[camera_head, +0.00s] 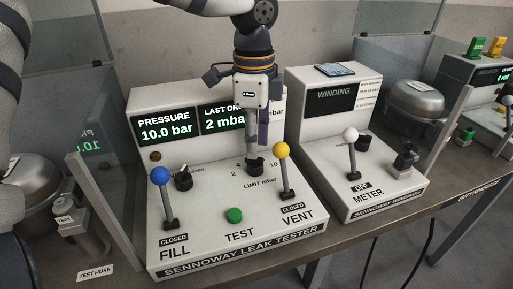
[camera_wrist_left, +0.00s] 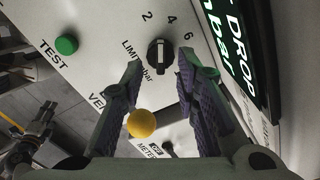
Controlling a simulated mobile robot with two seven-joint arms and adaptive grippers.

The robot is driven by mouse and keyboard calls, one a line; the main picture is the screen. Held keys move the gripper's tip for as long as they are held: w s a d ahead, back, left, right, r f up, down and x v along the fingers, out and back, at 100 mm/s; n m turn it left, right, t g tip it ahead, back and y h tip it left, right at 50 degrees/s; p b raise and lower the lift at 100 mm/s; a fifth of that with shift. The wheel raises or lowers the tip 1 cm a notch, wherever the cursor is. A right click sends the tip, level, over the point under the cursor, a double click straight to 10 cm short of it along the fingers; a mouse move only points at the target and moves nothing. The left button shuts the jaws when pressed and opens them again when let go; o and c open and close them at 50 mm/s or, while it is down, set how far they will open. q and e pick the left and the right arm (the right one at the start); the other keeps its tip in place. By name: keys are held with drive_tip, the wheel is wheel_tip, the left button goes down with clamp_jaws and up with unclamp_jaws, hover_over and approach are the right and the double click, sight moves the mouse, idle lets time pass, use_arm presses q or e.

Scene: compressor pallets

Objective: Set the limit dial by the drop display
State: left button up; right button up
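The white leak tester (camera_head: 205,235) shows PRESSURE 10.0 bar on one display (camera_head: 167,130). Its drop display (camera_head: 222,122) reads 2 mba, with the rest hidden behind my gripper. The black limit dial (camera_head: 255,166) sits on the sloped panel among printed numbers. In the left wrist view the dial (camera_wrist_left: 158,56) lies just beyond and between my fingertips, with 2, 4 and 6 beside it. I cannot tell surely which number it points at. My left gripper (camera_head: 257,148) points down over the dial; its fingers (camera_wrist_left: 160,68) are apart and hold nothing.
The yellow VENT lever (camera_head: 282,151) stands close right of my gripper. The blue FILL lever (camera_head: 160,177), a black knob (camera_head: 183,179) and the green TEST button (camera_head: 234,215) are on the left. The winding tester (camera_head: 372,185) stands to the right. A clear panel (camera_head: 103,210) borders the left side.

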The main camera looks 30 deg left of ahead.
sight(254, 164)
use_arm(q)
drive_tip(key=shift+f, duration=1.45)
clamp_jaws()
drive_tip(key=shift+r, duration=0.1)
drive_tip(key=shift+r+n, duration=0.1)
drive_tip(key=shift+n, duration=0.5)
drive_tip(key=n, duration=0.2)
drive_tip(key=shift+n, duration=0.4)
unclamp_jaws()
